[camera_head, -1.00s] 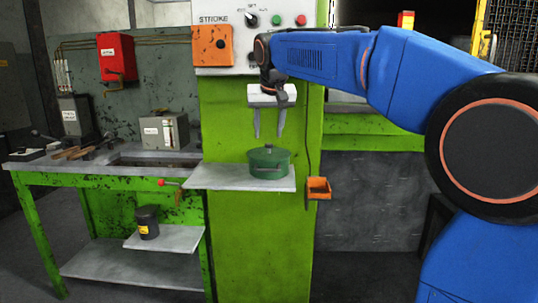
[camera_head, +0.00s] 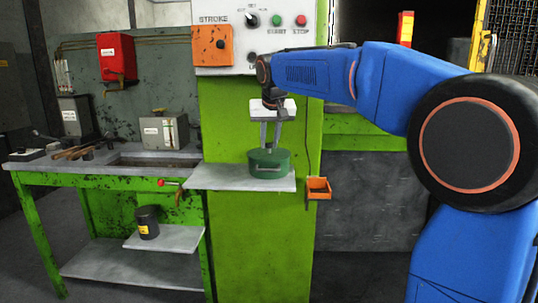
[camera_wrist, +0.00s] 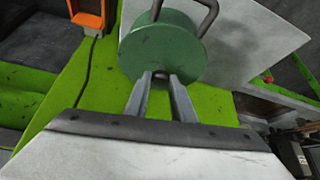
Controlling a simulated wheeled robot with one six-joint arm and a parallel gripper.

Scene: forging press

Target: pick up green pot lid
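The green pot lid (camera_head: 258,154) is on the green pot (camera_head: 270,180), which stands on the press's grey shelf. In the wrist view the lid (camera_wrist: 160,45) is a round green disc, with its small knob between my fingertips. My gripper (camera_head: 270,148) points down from above, its two fingers narrowed around the knob. In the wrist view my gripper (camera_wrist: 161,77) looks shut on the knob. No gap shows between lid and pot. The pot's wire handle (camera_head: 272,190) faces the camera.
The grey shelf (camera_head: 212,180) has free room left of the pot. An orange box (camera_head: 318,188) hangs at right, with a cable above it. The control panel (camera_head: 225,62) is above. A green workbench (camera_head: 100,180) with tools and a dark canister (camera_head: 147,222) stands at left.

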